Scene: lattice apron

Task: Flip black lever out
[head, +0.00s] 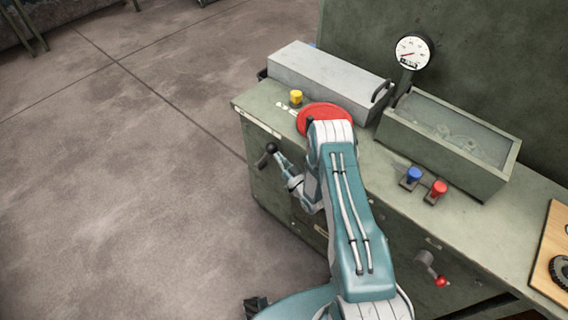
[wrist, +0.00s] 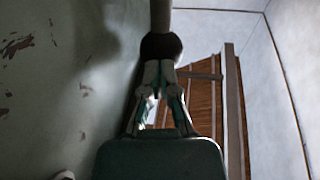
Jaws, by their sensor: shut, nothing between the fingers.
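The black lever (head: 271,147) sticks out from the front face of the green cabinet, near its left end. In the wrist view its dark round knob (wrist: 160,46) is right in front of my fingertips, with a pale rod running up from it. My gripper (head: 279,156) is at the knob, and its fingers (wrist: 158,66) are shut with nothing between them. The fingertips appear to touch the knob or lie very close to it. Part of the lever's mount is hard to make out.
A red disc (head: 312,112), a yellow button (head: 295,97) and a grey box (head: 320,72) are on the cabinet top. Blue (head: 413,175) and red (head: 439,188) knobs stand before a green trough (head: 400,135). A red-knobbed lever (head: 440,281) is on the front. Floor at left is clear.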

